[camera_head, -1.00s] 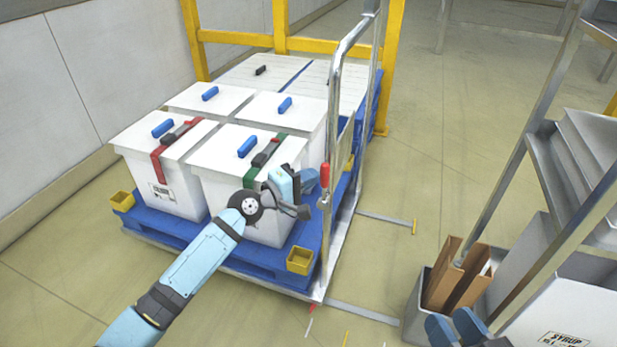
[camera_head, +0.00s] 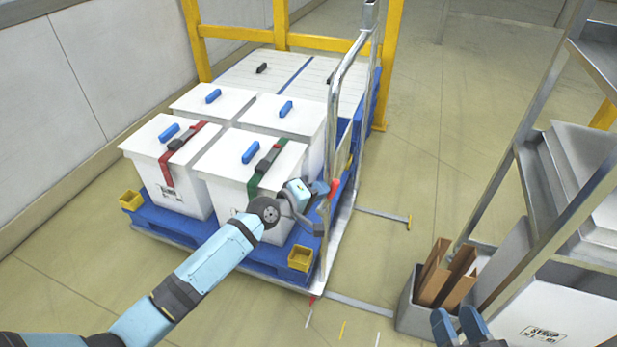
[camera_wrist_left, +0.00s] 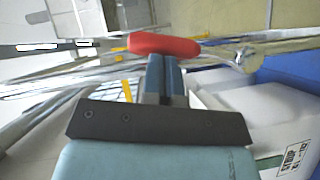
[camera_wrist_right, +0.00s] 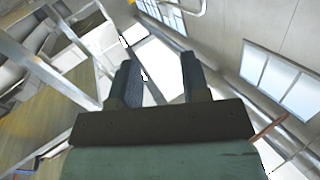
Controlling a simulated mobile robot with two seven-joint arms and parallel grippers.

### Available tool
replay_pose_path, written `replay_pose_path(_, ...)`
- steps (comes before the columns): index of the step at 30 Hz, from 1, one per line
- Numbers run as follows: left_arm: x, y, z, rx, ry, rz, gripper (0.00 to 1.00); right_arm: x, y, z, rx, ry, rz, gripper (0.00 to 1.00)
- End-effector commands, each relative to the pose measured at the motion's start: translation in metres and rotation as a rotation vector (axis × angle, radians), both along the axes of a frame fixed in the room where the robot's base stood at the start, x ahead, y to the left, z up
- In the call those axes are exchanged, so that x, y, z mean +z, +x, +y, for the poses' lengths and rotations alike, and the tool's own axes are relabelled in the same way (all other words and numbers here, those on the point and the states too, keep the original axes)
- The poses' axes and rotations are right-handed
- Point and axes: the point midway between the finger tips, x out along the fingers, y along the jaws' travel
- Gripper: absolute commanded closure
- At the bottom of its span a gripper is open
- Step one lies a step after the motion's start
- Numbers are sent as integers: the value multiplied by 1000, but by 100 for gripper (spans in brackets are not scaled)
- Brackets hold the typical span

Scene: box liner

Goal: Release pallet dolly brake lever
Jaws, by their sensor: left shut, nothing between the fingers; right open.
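The brake lever has a red handle (camera_head: 334,188) on the metal upright of the dolly's push frame (camera_head: 347,70). In the left wrist view the red handle (camera_wrist_left: 163,46) lies across the picture just beyond my left fingertips. My left gripper (camera_head: 323,190) is shut and empty, with its tips at or very close to the red handle; I cannot tell whether they touch. My left gripper also shows in its wrist view (camera_wrist_left: 163,62). My right gripper (camera_head: 457,322) is open and empty at the bottom right, away from the dolly; its wrist view (camera_wrist_right: 158,75) shows the fingers apart.
White lidded boxes (camera_head: 246,160) with blue handles stand on a blue pallet (camera_head: 215,240), some with red or green straps. A yellow frame (camera_head: 393,60) stands behind. A metal shelf rack (camera_head: 520,180) and a grey bin (camera_head: 415,310) with brown boards are at right. Floor between is mostly clear.

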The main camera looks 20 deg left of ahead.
Motion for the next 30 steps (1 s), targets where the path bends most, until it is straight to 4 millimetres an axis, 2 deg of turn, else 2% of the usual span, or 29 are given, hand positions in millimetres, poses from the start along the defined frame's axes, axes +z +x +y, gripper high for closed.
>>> replay_pose_path(1, 8, 0, -3, -1, 21, 1, 100, -6, -1, -5, -13, -35, 62, 57)
replay_pose_path(5, 10, 0, -10, 0, 88, -2, 100, -43, -12, -23, -45, -143, 241, 57)
replay_pose_path(8, 11, 0, -17, 1, 154, -4, 100, -74, -29, -41, -66, -230, 402, 57)
replay_pose_path(20, 3, -2, -49, 0, 470, -13, 100, -52, -32, -51, -88, -294, 480, 57)
replay_pose_path(30, -23, -2, -71, 0, 723, -24, 100, -45, -34, -54, -98, -275, 527, 57)
